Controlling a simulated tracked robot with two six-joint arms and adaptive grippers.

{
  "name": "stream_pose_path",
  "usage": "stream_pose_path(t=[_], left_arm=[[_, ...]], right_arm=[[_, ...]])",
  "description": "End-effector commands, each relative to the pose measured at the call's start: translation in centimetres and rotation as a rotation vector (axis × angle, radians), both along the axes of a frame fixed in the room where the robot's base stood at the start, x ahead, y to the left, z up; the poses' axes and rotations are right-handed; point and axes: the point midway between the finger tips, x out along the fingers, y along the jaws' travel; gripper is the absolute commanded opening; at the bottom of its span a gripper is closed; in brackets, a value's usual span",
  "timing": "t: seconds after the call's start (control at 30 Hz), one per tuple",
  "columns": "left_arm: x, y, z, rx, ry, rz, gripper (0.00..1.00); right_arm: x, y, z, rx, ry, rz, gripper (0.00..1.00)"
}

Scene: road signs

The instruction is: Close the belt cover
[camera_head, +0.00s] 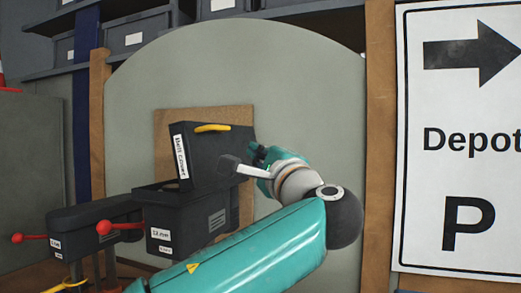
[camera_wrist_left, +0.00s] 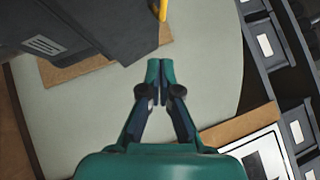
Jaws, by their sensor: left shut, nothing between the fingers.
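The belt cover (camera_head: 212,155) is a dark grey lid with a white lettered label and a yellow handle (camera_head: 212,128). It stands raised, tilted open above the dark machine housing (camera_head: 185,222). My left gripper (camera_head: 256,150) is just right of the cover, shut and empty. Whether it touches the cover cannot be told in the head view. In the left wrist view the fingertips (camera_wrist_left: 160,66) are together, with a dark surface (camera_wrist_left: 100,28) at upper left and the yellow handle (camera_wrist_left: 163,10) just above them. My right gripper is not in view.
Red-knobbed levers (camera_head: 104,227) stick out at the machine's left. A large rounded grey-green panel (camera_head: 310,90) stands behind, with a brown board (camera_head: 165,117) on it. A Depot sign (camera_head: 460,140) is at the right. Shelves with grey bins (camera_head: 135,32) are at the back.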

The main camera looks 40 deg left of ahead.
Motion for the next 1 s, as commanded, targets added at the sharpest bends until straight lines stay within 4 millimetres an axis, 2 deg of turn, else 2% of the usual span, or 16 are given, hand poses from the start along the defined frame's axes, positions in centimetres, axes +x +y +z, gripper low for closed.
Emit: stream_pose_path(t=[0.03, 0.37, 0.5, 0.7, 1.0], left_arm=[[0.5, 0.9, 0.6, -0.001, 0.002, 0.003, 0.00], [3.7, 6.4, 2.5, 0.000, 0.002, 0.001, 0.00], [2.8, 8.2, 3.1, -0.001, 0.000, -0.002, 0.00], [2.5, 9.3, 3.4, -0.001, 0.002, -0.006, 0.00], [2.5, 9.4, 3.4, 0.000, 0.001, -0.007, 0.00]], right_arm=[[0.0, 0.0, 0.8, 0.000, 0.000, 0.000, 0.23], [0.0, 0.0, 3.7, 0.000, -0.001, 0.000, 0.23], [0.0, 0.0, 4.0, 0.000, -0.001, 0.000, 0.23], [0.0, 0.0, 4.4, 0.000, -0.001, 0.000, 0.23], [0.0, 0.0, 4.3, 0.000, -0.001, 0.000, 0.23]])
